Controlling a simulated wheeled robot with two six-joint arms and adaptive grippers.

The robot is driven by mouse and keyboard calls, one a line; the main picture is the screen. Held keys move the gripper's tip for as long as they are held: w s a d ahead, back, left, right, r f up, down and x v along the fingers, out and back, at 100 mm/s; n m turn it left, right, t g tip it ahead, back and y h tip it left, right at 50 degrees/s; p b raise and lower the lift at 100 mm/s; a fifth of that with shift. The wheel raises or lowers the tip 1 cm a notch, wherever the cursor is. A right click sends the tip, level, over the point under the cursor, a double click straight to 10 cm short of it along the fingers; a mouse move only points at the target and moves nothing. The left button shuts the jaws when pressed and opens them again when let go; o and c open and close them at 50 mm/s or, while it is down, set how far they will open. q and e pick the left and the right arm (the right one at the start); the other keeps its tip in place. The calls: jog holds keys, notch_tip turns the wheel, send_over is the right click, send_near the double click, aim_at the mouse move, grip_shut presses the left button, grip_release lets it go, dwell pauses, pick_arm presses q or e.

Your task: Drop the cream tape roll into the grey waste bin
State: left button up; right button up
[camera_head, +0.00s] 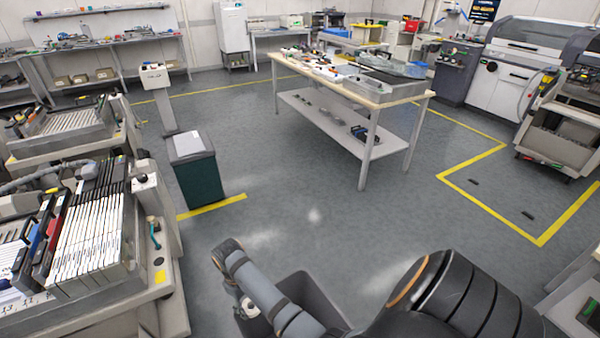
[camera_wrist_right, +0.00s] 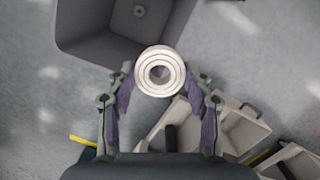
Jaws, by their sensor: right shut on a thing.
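The cream tape roll (camera_wrist_right: 143,73) is held between the fingertips of my right gripper (camera_wrist_right: 160,80), which is shut on it. In the head view, a small pale part of the roll (camera_head: 249,307) shows below my right forearm. The grey waste bin (camera_head: 311,290) stands on the floor, partly hidden behind my right arm. In the right wrist view, the bin (camera_wrist_right: 84,48) is at the top left, with its open inside and floor visible. The roll appears just beside the bin's lower right rim in that view. My left gripper is not in view.
A feeder trolley (camera_head: 160,285) stands at the left. A dark green bin with a grey lid (camera_head: 195,165) stands behind it. A workbench (camera_head: 350,95) stands further back. Pale open boxes (camera_wrist_right: 240,128) show below the gripper in the wrist view. The middle floor is clear.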

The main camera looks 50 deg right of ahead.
jog(key=s+d+f+n+t+b, duration=0.1)
jog(key=s+d+f+n+b, duration=0.2)
jog(key=f+n, duration=0.7)
jog(key=s+d+f+n+t+h+b, duration=0.1)
jog(key=s+d+f+n+b, duration=0.2)
jog(key=d+f+n+b, duration=0.5)
notch_tip(320, 180, down, 2)
jog(key=shift+s+d+f+n, duration=0.25)
jog(key=shift+d+n, duration=0.25)
jog(key=shift+n, duration=0.4)
jog(key=o, duration=1)
notch_tip(320, 180, up, 12)
jog(key=a, duration=0.1)
jog(key=shift+s+a, duration=0.25)
jog(key=shift+a, duration=0.1)
